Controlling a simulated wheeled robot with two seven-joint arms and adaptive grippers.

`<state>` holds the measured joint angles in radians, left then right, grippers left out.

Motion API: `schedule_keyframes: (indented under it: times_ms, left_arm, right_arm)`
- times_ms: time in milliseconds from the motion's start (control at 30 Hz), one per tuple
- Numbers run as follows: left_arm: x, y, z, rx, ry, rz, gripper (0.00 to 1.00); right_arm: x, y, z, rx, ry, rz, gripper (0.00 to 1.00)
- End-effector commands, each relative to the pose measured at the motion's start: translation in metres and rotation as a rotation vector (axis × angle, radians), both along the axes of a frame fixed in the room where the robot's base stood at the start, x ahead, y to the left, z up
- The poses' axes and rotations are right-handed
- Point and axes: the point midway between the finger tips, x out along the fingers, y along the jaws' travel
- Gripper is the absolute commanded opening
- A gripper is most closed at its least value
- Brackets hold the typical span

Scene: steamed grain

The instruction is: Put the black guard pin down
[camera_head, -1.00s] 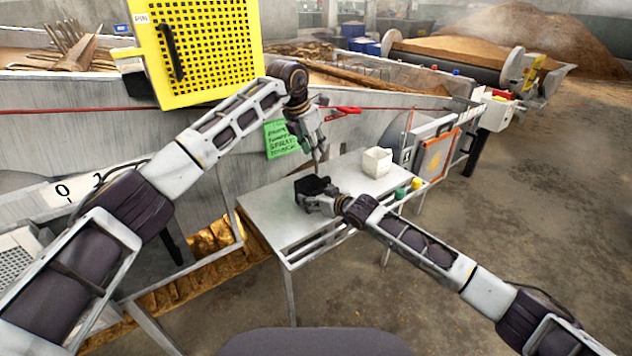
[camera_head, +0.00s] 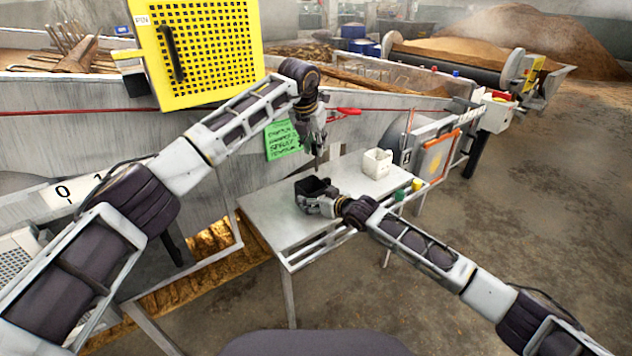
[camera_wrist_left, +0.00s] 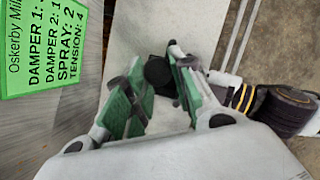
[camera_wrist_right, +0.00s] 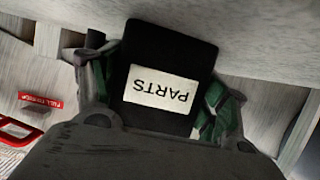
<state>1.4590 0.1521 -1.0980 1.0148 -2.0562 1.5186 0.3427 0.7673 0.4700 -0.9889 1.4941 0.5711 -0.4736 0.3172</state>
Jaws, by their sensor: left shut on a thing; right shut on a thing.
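My left gripper (camera_head: 318,150) points down above the left part of the small table. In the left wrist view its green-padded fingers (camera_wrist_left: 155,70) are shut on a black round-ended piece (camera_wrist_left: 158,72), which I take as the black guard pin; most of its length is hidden. My right gripper (camera_head: 322,203) is shut on a black parts box (camera_head: 312,187), low over the table below the left gripper. In the right wrist view, the box's white PARTS label (camera_wrist_right: 161,87) is upside down between the fingers. I cannot tell whether the box touches the tabletop.
The grey table (camera_head: 280,222) has bare room at its front left. A white open container (camera_head: 377,163) stands at its back right. A green note (camera_head: 283,140) hangs on the machine wall behind. A yellow perforated guard (camera_head: 210,55) stands open at upper left. A red handle (camera_head: 344,113) is near the left gripper.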

Motion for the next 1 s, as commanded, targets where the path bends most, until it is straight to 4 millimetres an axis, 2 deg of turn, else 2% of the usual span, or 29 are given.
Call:
schedule_keyframes:
  times_ms: [167,533,1000]
  left_arm:
    - [0.000,0.000,-0.012,0.000,0.001,0.000,0.01]
    - [0.000,0.000,-0.057,0.000,0.001,0.000,0.01]
    - [0.000,0.000,-0.064,0.000,0.000,0.000,0.01]
  right_arm:
    - [0.000,0.000,0.000,0.000,0.000,0.000,0.48]
    - [0.000,0.000,0.000,0.000,0.000,0.000,0.48]
    - [0.000,0.000,0.000,0.000,0.000,0.000,0.48]
